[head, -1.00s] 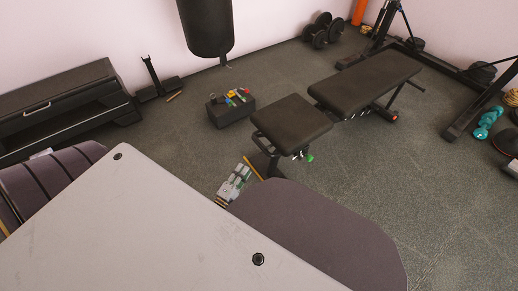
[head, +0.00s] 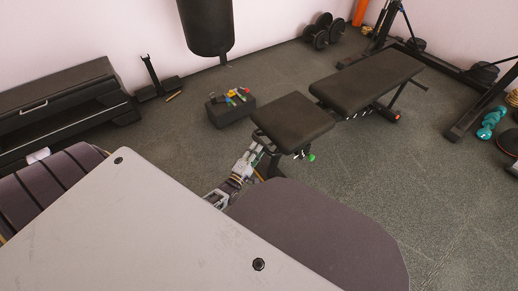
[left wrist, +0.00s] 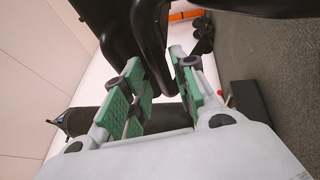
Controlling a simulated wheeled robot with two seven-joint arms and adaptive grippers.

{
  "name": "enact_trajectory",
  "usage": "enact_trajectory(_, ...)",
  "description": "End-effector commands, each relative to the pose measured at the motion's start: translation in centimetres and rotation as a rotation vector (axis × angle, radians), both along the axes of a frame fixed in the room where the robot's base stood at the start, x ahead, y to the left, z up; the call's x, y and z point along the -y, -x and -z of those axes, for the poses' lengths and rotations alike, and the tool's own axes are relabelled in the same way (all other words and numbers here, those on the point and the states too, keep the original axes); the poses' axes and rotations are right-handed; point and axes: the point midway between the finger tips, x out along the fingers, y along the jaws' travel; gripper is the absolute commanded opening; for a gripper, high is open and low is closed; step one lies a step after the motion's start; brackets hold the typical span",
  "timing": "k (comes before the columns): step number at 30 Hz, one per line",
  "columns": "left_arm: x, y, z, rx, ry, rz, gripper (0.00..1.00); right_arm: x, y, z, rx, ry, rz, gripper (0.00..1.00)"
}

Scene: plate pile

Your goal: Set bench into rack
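The bench is black, with a seat pad (head: 292,122) nearer me and a longer back pad (head: 366,80) beyond it. It stands on the floor left of the rack. The rack (head: 464,118) has a dark frame along the right wall. My left gripper (head: 254,154) is at the seat's near left end, partly beside the pad's edge. In the left wrist view, the open green-padded fingers (left wrist: 160,82) have a black curved bench tube (left wrist: 150,42) between them. Gaps show beside the tube. My right gripper is not in view.
A black box with coloured items on top (head: 231,112) stands left of the seat. A punching bag (head: 206,25) hangs behind it. Dumbbells (head: 322,31) lie at the back, and teal dumbbells (head: 490,122) lie at the right.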

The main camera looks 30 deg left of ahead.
Motion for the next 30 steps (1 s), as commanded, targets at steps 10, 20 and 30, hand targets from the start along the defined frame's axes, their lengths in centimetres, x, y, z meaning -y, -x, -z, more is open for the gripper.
enact_trajectory(10,0.0,-2.3,-0.3,-0.001,0.000,-0.001,0.28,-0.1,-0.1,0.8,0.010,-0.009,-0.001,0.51)
enact_trajectory(20,0.0,-2.3,-0.4,-0.001,0.000,0.000,0.24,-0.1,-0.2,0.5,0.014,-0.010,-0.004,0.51)
enact_trajectory(30,0.0,-2.3,-0.4,-0.001,0.000,0.000,0.00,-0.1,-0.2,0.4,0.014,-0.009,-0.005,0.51)
